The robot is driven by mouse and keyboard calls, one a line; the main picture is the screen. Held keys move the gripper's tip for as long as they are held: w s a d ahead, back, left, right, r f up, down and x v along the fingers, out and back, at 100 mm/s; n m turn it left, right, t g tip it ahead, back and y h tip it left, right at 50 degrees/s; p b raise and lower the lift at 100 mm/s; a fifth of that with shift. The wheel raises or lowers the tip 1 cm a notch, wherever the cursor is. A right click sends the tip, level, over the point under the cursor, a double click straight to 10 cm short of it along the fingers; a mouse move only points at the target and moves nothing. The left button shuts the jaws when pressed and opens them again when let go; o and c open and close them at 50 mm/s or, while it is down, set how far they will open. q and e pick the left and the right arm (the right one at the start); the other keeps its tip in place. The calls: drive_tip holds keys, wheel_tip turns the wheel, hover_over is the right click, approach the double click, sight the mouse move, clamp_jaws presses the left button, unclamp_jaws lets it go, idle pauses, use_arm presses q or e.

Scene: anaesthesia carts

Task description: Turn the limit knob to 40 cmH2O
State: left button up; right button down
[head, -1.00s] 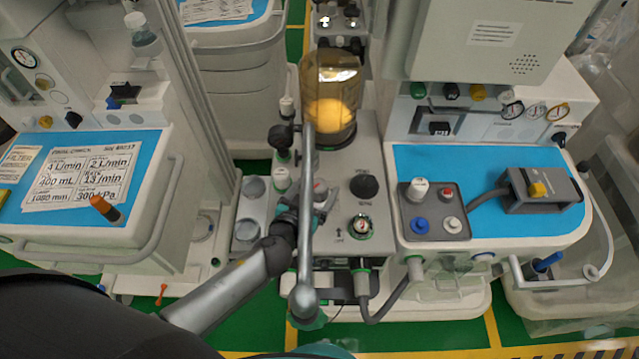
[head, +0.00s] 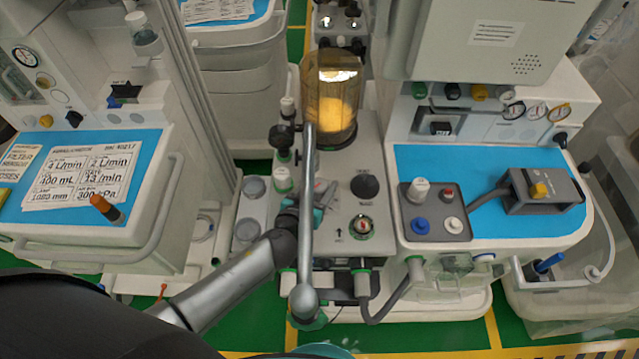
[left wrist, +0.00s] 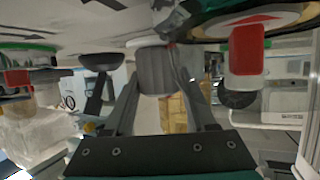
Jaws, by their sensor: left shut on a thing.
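The limit knob (left wrist: 163,72) is a grey ribbed knob in the middle of the left wrist view, between the two dark fingers. My left gripper (left wrist: 165,88) is shut on it from its sides. In the head view my left gripper (head: 321,196) reaches the grey-white machine top, just right of the upright metal bar, and hides most of the knob. The scale around the knob is too small and covered to read.
A metal bar (head: 307,220) with a ball end stands in front of my left wrist. A bellows jar (head: 335,105) is behind.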

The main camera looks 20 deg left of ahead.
use_arm(q)
drive_tip(key=c, duration=0.5)
drive_tip(key=shift+c, duration=0.2)
drive_tip(key=shift+m+h, duration=0.3)
drive_tip(key=m+g+h, duration=0.1)
drive_tip(key=m+h, duration=0.1)
drive_tip(key=m+g+h+p, duration=0.1)
drive_tip(key=m+h, duration=0.1)
drive_tip(key=h, duration=0.1)
drive_tip(key=shift+w+a+r+m, duration=0.1)
drive_tip(key=shift+m, duration=0.3)
drive_tip(key=m+g+h, duration=0.2)
drive_tip(key=shift+m+h, duration=0.3)
drive_tip(key=shift+f+m+g+h+b, duration=0.2)
drive_tip(key=shift+m+g+h+b, duration=0.5)
drive_tip(key=shift+m, duration=0.3)
drive_tip(key=m+g+h+b, duration=0.1)
drive_tip(key=m+g+b, duration=0.3)
drive_tip(key=b, duration=0.2)
drive_tip(key=m+g+h+b, duration=0.1)
drive_tip(key=m+g+b, duration=0.3)
drive_tip(key=g+b, duration=0.1)
drive_tip(key=shift+d+f+h+b, duration=0.1)
drive_tip(key=shift+d+h+b, duration=0.1)
drive_tip(key=shift+h+b, duration=0.15)
drive_tip(key=shift+s+m+g+b, duration=0.25)
drive_tip(key=shift+m+g+b, duration=0.25)
drive_tip(key=shift+g+b, duration=0.25)
drive_tip(key=shift+r, duration=0.2)
